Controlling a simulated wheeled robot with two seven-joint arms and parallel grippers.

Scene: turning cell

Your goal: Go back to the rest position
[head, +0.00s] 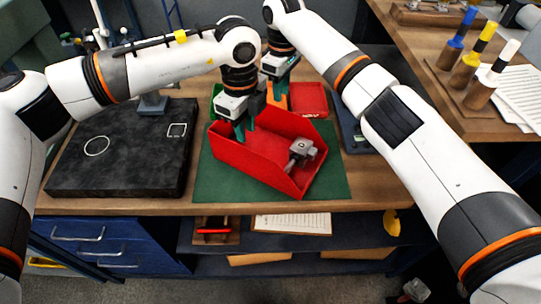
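My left gripper (243,128) is at the back left of a red bin (250,161), its dark green fingers pointing down at the bin's rim. Whether they touch the wall or close on it I cannot tell. My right gripper (277,98) is just behind the bin, further right, beside an orange piece. Its fingertips are partly hidden, and I cannot tell whether it holds anything. A grey metal part (301,151) is in the right end of the red bin, clear of both grippers.
The bin stands on a green mat (222,188) on the wooden bench. A black plate (120,165) lies to the left. A smaller red tray (311,99) is behind. Handled gauges (466,70) and papers (522,92) are on the right bench. Blue drawers (95,247) are below.

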